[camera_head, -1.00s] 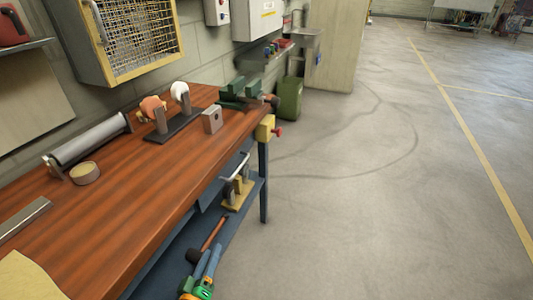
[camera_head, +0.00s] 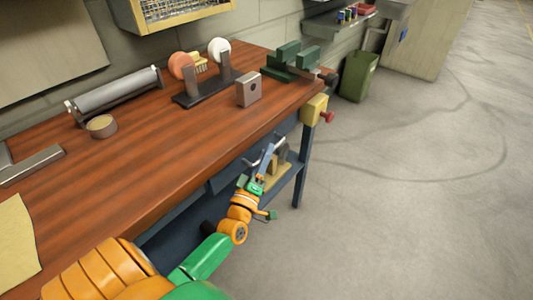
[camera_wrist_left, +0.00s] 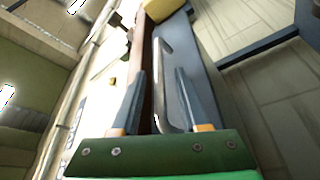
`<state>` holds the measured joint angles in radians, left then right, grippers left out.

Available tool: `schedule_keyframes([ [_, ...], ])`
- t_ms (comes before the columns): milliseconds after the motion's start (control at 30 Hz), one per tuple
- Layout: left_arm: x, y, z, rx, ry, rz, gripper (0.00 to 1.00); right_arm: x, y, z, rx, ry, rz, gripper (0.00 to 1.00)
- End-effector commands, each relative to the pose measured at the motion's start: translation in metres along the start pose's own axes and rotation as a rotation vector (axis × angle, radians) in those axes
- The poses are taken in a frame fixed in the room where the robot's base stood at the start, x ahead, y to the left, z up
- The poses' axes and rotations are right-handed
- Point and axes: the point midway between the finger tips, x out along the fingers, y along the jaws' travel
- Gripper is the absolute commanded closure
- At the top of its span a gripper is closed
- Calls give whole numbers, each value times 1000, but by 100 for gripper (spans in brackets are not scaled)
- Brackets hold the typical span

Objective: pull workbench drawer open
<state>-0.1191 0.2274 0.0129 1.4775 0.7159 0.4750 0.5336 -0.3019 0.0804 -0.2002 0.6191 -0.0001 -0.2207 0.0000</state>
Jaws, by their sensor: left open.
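The wooden-topped workbench (camera_head: 150,165) runs along the wall, with a blue drawer (camera_head: 228,174) under its front edge. The drawer's pale metal bar handle (camera_head: 279,145) sits beside my left gripper (camera_head: 265,162), which reaches it from the front. In the left wrist view the handle (camera_wrist_left: 161,58) runs lengthwise between the two spread fingers of my left gripper (camera_wrist_left: 160,80). The fingers are open, one on each side of the bar, and I see no clear contact. My left arm hides part of the drawer front and lower shelf. My right gripper is not in view.
A yellow block with a red knob (camera_head: 315,109) sticks out at the bench corner, near the handle. A green vise (camera_head: 289,62), a grey block (camera_head: 249,89) and a tape roll (camera_head: 101,126) stand on top. The floor (camera_head: 400,200) in front is clear.

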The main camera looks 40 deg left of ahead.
Motion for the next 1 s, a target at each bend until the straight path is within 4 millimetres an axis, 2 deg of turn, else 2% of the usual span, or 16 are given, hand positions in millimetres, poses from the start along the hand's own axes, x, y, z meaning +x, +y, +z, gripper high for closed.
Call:
schedule_keyframes([
  [267, 4, 0, 0, 0, -1, -1, 55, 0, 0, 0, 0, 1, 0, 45],
  [400, 4, 0, 0, 0, -1, -1, 93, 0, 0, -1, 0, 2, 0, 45],
  [433, 4, 0, 0, 0, -1, -1, 100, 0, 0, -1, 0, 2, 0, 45],
  [1000, 4, 0, 0, 0, -1, 0, 100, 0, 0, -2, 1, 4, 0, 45],
])
